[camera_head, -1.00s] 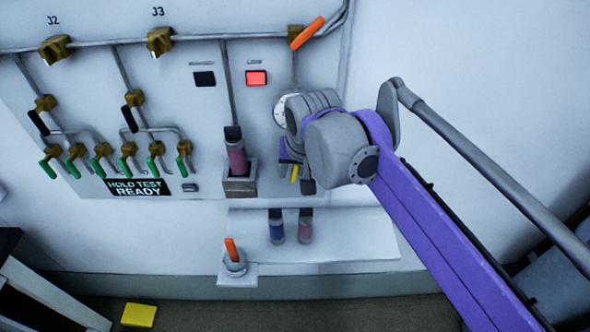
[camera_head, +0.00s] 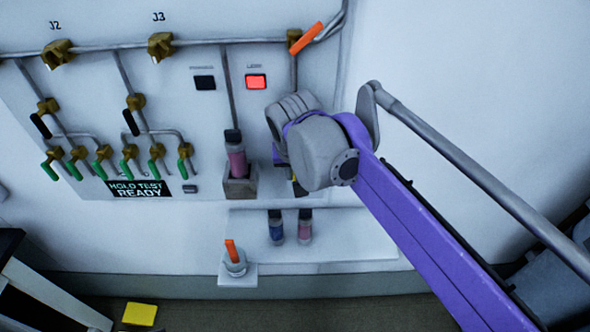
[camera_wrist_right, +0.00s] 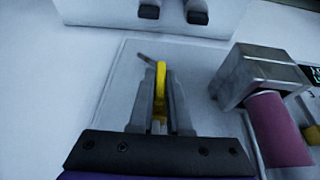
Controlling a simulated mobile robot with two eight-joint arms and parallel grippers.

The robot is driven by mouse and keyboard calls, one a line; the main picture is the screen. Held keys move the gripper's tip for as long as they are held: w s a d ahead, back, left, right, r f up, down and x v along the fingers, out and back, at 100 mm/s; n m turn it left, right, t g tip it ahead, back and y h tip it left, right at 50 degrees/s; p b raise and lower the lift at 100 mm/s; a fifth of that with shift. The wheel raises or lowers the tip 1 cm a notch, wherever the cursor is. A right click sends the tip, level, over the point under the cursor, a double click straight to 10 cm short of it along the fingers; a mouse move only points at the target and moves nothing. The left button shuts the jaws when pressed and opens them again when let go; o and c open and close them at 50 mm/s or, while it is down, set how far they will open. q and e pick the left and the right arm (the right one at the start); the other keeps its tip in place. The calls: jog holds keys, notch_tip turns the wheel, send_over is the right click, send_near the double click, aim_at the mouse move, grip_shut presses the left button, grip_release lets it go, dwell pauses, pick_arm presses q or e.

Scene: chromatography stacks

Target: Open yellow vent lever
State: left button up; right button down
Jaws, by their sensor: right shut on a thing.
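The yellow vent lever (camera_wrist_right: 160,78) stands between the fingers of my right gripper (camera_wrist_right: 161,92) in the right wrist view. The gripper is shut on it. In the head view only a small yellow piece of the lever (camera_head: 298,187) shows below my right wrist. The wrist and forearm hide the gripper's fingers and most of the lever's mount there. My left gripper is not in view.
A pink-purple column (camera_head: 237,160) sits in a metal holder (camera_head: 240,187) just left of my wrist; the holder (camera_wrist_right: 262,72) is also close by in the wrist view. Two capped vials stand on the shelf (camera_head: 350,245) below. An orange lever (camera_head: 306,38) is above.

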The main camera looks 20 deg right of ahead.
jog(key=c, duration=0.9)
grip_release()
jog(key=p+v, duration=0.1)
jog(key=v, duration=0.9)
jog(key=shift+s+r, duration=0.15)
jog(key=shift+r, duration=0.2)
jog(key=s+d+f+n+p, duration=0.1)
jog(key=s+f+p, duration=0.1)
jog(key=s+f, duration=0.3)
jog(key=s+d+f+n+y+p, duration=0.1)
jog(key=s+f+p, duration=0.1)
jog(key=s+f, duration=0.3)
jog(key=s+d+f+n+t+p, duration=0.1)
jog(key=s+f+p, duration=0.1)
jog(key=s+f, duration=0.4)
jog(key=shift+d+f, duration=0.2)
jog(key=shift+f, duration=0.75)
jog(key=shift+d+f, duration=0.2)
jog(key=shift+f, duration=0.8)
